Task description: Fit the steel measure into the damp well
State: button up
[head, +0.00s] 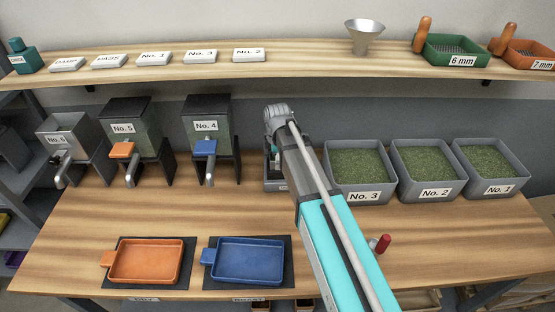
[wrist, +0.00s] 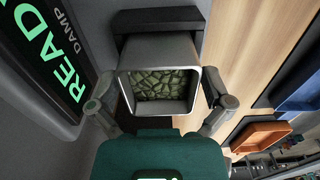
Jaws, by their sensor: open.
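The steel measure (wrist: 160,68) is a square, grey-walled cup holding green beans in the wrist view. My gripper (wrist: 161,98) is open, with one finger on each side of the measure near its rim. A lit panel (wrist: 60,62) reading READY and DAMP stands to its left, and a dark block (wrist: 158,18) lies at its far side. The damp well itself is not clearly visible, and I cannot tell how deep the measure sits. In the head view my arm hides the measure and most of the fingers; part of a grey labelled unit (head: 275,186) shows beside it.
Bins No. 3 (head: 362,194), No. 2 (head: 432,190) and No. 1 (head: 497,186) stand right of my arm. Hoppers with levers (head: 207,126) stand left. An orange tray (head: 145,262) and a blue tray (head: 248,262) lie in front. A red-capped object (head: 383,243) is right of my arm.

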notch_tip(320, 180, up, 10)
jog(key=p, duration=0.9)
jog(key=shift+p, duration=0.4)
jog(key=shift+r, duration=0.1)
dwell(0.7)
jog(key=s+d+f+m+b, duration=0.3)
jog(key=s+d+m, duration=1.2)
jog(key=s+m, duration=0.2)
jog(key=shift+s+d+f+m, duration=0.2)
jog(key=shift+s+m, duration=0.15)
jog(key=shift+m, duration=0.15)
jog(key=shift+a, duration=0.1)
dwell(1.4)
